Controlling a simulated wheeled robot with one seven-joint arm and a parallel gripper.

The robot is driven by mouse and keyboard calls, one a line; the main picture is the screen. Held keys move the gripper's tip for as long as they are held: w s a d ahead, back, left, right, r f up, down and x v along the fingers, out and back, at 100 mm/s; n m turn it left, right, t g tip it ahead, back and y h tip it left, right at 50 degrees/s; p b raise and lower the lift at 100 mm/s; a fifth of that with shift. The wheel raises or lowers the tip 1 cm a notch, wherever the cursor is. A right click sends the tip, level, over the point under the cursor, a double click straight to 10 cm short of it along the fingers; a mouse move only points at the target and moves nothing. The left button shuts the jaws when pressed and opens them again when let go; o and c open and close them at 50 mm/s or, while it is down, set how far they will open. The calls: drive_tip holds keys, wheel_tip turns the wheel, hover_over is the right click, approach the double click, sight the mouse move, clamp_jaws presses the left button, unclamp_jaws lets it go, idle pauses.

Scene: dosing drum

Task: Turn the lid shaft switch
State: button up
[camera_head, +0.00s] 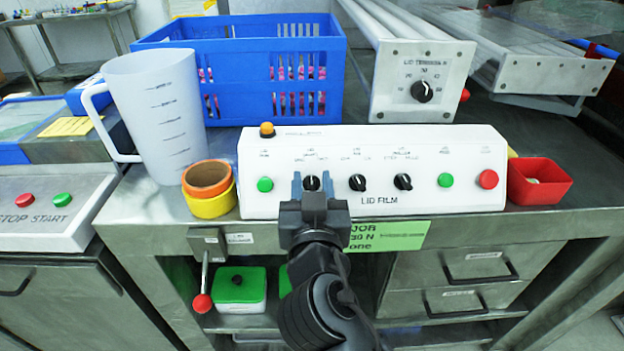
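The white control box marked LID FILM (420,200) stands on the steel bench. It carries three black rotary knobs between green and red buttons; the small labels above them are too blurred to read surely. The left knob (312,183) shows between the two blue fingertips of my gripper (312,186). The fingers are apart, with a gap visible on each side of the knob. I cannot tell how near the tips are to the panel. The middle knob (357,183) and right knob (403,182) are to the right of my gripper, uncovered.
A white jug (160,115), orange and yellow tape rolls (208,190) and a blue crate (240,45) stand left and behind. A lid tension box (420,85) is behind. A red bin (538,180) sits right of the control box. A red-knobbed lever (203,302) hangs below.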

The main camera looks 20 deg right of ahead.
drive_tip(key=shift+w, duration=0.2)
clamp_jaws()
idle(0.3)
